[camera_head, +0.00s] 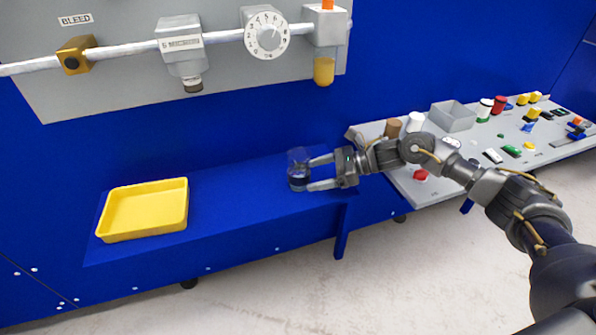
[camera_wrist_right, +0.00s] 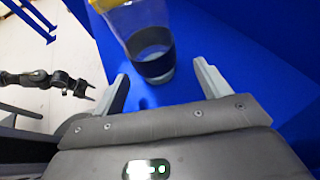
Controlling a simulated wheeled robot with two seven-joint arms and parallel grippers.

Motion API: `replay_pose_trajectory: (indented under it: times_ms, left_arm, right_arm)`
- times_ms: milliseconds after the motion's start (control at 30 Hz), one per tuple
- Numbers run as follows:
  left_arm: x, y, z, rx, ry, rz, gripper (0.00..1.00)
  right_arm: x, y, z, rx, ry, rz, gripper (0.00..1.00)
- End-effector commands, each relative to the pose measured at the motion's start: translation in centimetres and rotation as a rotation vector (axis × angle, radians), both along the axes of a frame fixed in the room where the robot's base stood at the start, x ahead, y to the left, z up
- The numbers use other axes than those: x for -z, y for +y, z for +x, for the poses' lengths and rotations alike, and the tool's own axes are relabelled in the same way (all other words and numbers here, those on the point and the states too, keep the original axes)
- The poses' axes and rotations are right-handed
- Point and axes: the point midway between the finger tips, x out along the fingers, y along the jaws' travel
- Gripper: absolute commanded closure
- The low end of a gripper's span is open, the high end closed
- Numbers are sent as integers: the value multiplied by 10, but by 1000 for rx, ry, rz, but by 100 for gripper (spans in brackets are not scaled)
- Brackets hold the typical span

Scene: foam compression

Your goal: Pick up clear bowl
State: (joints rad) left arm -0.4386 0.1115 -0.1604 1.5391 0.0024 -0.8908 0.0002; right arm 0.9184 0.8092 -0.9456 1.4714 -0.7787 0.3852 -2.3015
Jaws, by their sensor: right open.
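The clear bowl (camera_head: 298,168) looks like a transparent, cup-shaped container with a dark band low on its side. It stands upright on the blue bench near its right end. My right gripper (camera_head: 314,173) reaches in from the right, with its open fingers at the near side of the container. In the right wrist view the container (camera_wrist_right: 150,45) is ahead of and between the two fingertips of the right gripper (camera_wrist_right: 162,80). I cannot tell whether either finger touches it. My left gripper is not in view in the head view.
A yellow tray (camera_head: 145,208) sits on the left of the blue bench (camera_head: 235,205). A grey side table (camera_head: 480,160) at the right holds a grey bin (camera_head: 452,117) and several small parts. A pipe with a dial (camera_head: 266,33) runs along the wall above. The bench between tray and container is clear.

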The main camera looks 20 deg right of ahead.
Motion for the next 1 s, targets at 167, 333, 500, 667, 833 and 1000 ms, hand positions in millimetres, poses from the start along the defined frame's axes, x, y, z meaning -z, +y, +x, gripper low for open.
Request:
replay_pose_trajectory:
  times_ms: [167, 333, 500, 667, 833, 1000]
  left_arm:
    - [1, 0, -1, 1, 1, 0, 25]
    - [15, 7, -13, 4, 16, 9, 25]
    - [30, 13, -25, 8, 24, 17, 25]
    - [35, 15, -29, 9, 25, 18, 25]
    - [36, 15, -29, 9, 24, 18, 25]
    - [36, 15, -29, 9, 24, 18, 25]
  right_arm:
    - [1, 4, 1, -1, 0, 0, 24]
    - [4, 23, 4, -4, 3, 2, 24]
    - [12, 44, 9, -3, 2, 2, 24]
    - [17, 53, 12, -2, 2, 0, 24]
    - [18, 53, 12, -2, 1, -1, 24]
    - [18, 53, 12, -2, 1, -1, 41]
